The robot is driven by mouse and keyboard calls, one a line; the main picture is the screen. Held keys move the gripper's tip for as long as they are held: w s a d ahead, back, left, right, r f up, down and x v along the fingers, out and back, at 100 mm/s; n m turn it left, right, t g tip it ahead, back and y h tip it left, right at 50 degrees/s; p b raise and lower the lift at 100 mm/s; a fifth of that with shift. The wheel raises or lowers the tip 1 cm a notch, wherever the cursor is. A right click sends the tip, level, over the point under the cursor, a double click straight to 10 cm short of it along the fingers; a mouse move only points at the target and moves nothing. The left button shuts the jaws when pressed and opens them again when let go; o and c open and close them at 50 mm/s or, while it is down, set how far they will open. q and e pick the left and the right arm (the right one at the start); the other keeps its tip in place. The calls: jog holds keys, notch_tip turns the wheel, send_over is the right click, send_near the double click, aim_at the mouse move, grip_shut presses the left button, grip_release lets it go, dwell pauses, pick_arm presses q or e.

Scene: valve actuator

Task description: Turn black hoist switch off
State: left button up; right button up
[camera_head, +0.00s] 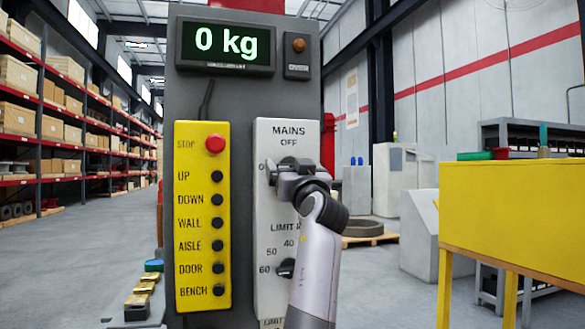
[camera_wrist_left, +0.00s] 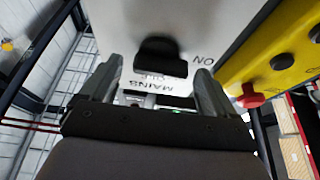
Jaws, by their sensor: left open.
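The black hoist switch (camera_head: 290,161) is a knob below the MAINS OFF lettering on a white panel (camera_head: 287,213). It also shows in the left wrist view (camera_wrist_left: 160,57), with upside-down MAINS lettering below it and ON to its right. The knob lies roughly crosswise there; I cannot tell its exact setting. My left gripper (camera_head: 290,172) is in front of the knob and hides part of it. In the left wrist view my left gripper (camera_wrist_left: 158,70) is open, one finger on each side of the knob, apparently without touching it. My right gripper is out of view.
A second black knob (camera_head: 286,268) sits lower on the white panel beside numbers. A yellow button box (camera_head: 203,215) with a red stop button (camera_head: 215,144) is close to the left. A display (camera_head: 226,46) above reads 0 kg. A yellow bench (camera_head: 515,215) stands right.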

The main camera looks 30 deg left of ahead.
pick_arm(q)
jog(key=c, duration=1.1)
jog(key=shift+o, duration=0.2)
